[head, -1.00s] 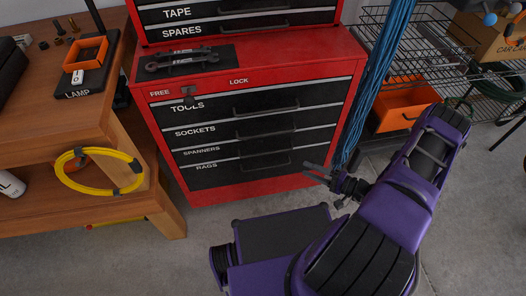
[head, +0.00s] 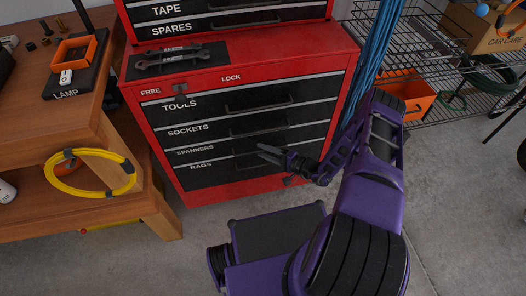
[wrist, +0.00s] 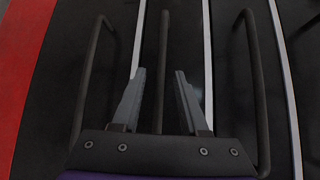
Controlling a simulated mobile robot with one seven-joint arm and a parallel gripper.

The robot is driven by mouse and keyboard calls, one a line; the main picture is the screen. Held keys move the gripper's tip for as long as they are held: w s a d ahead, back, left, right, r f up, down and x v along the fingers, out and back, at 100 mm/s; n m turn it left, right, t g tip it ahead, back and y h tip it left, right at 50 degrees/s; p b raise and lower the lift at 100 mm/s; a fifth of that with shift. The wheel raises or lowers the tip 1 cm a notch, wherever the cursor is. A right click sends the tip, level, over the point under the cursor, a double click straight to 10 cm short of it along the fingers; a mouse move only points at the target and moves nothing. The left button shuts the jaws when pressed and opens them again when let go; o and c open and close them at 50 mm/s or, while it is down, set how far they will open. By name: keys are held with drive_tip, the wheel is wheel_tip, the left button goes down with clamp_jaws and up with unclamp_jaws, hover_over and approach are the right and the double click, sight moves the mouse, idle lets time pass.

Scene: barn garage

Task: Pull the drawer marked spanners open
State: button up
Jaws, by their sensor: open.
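The spanners drawer (head: 226,154) is a narrow black front in the red cabinet, between the sockets and rags drawers. It looks shut. Its bar handle (wrist: 163,38) runs upright through the middle of the wrist view. My gripper (head: 266,153) is at this drawer front in the head view. In the wrist view my gripper (wrist: 158,85) is open, with one finger on each side of the handle and a gap to both. The handle is partly hidden by my gripper in the head view.
Neighbouring handles, rags (wrist: 92,75) and sockets (wrist: 256,80), flank the fingers. A small lever (head: 180,92) sits on the FREE side of the FREE/LOCK strip. A wooden bench (head: 70,135) is left; a wire rack (head: 425,60) and orange bin (head: 415,100) are right.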

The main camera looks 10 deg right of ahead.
drive_tip(key=shift+w+a, duration=0.3)
drive_tip(key=shift+c, duration=0.2)
clamp_jaws()
idle(1.1)
